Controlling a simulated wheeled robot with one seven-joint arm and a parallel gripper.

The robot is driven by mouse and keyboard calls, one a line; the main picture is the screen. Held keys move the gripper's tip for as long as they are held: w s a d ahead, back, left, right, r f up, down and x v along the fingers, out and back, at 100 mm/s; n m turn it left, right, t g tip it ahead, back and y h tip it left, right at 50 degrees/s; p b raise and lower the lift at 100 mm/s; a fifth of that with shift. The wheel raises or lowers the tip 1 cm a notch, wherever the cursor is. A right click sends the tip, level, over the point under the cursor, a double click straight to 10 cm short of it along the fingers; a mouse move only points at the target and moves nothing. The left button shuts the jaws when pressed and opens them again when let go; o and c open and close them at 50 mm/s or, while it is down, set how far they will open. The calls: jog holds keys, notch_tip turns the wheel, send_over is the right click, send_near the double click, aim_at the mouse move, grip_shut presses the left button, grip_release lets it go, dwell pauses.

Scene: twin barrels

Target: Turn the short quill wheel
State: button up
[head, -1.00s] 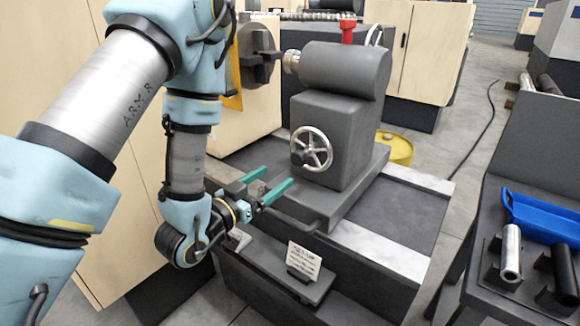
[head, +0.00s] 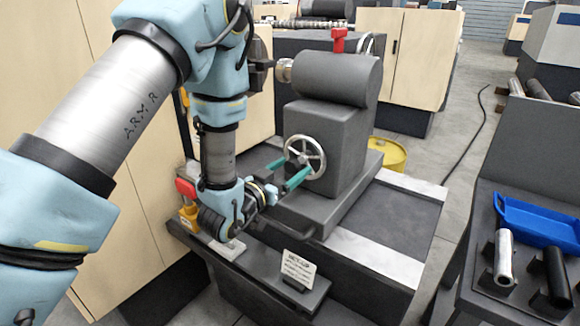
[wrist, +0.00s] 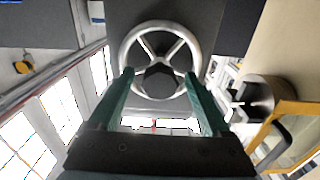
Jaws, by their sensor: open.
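The spoked handwheel (head: 317,150) is a silver ring with a dark hub on the front of the grey block below the horizontal grey barrel (head: 338,77). My gripper (head: 292,172) is open, its two green fingers pointing at the wheel. In the wrist view the wheel (wrist: 160,27) lies ahead, with the fingertips (wrist: 160,74) at the left and right of its lower rim. The fingers overlap the rim's outer sides in that view. I cannot tell whether they touch it.
A small sign (head: 298,267) stands on the ledge below the block. A red-topped yellow item (head: 187,203) is left of my wrist. At right, a dark bench holds a blue tray (head: 540,220) and cylinders (head: 503,252). A yellow drum (head: 388,154) stands behind the block.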

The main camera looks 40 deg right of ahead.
grip_shut()
dwell(0.7)
